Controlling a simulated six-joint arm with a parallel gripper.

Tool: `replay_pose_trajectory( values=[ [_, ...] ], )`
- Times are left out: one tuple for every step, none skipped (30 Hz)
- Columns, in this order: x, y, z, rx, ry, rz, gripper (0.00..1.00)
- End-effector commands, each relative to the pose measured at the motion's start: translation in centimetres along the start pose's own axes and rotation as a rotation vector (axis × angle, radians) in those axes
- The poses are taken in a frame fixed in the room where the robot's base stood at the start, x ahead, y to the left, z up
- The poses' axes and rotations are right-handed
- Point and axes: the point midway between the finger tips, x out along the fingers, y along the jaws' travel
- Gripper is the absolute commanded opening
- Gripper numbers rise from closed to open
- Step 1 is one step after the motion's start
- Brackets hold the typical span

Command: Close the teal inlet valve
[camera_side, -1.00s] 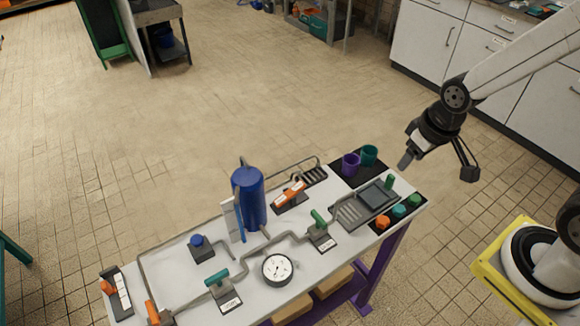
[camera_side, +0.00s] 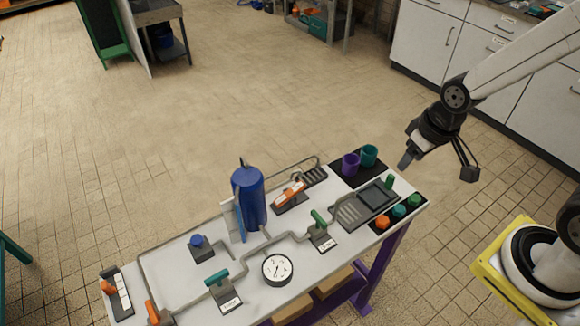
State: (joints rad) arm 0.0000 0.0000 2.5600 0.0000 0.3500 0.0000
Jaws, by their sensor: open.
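The teal valve handle (camera_side: 217,278) sits on the grey pipe at the front left of the white bench top, above a dark base with a white label (camera_side: 229,302). The handle lies roughly in line with the pipe, tilted slightly up to the right. The label is too small to read. My gripper (camera_side: 437,167) is open and empty, high at the right, past the bench's right end and far from the teal valve. Nothing hides the valve.
A green-handled valve (camera_side: 319,217), a round gauge (camera_side: 277,268) and a tall blue cylinder (camera_side: 249,198) stand on the bench (camera_side: 185,275). An orange handle (camera_side: 152,312) is at front left. Purple (camera_side: 350,165) and teal cups (camera_side: 369,155) stand at the right end.

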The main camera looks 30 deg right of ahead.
Motion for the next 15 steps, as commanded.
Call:
replay_pose_trajectory(
  values=[
    [0.0,0.0,0.0,0.0,0.0,0.0,0.59],
    [0.0,0.0,0.0,0.0,0.0,0.0,0.59],
    [0.0,0.0,0.0,0.0,0.0,0.0,0.59],
    [0.0,0.0,0.0,0.0,0.0,0.0,0.53],
    [0.0,0.0,0.0,0.0,0.0,0.0,0.53],
    [0.0,0.0,0.0,0.0,0.0,0.0,0.53],
    [-0.1,0.0,0.0,0.0,0.0,0.0,0.53],
    [-0.1,0.0,0.0,0.0,0.001,0.0,0.53],
    [-0.2,0.0,-0.1,0.0,0.001,0.0,0.53],
    [-0.3,0.0,-0.1,0.0,0.002,0.0,0.53],
    [-0.4,0.0,-0.2,0.0,0.003,0.0,0.53],
    [-0.7,0.0,-0.2,0.0,0.004,0.0,0.53],
    [-0.8,0.0,-0.3,0.0,0.004,0.0,0.53],
    [-1.0,0.0,-0.3,0.0,0.003,0.0,0.53],
    [-1.4,0.0,-0.5,0.0,0.005,0.0,0.53]
  ],
)
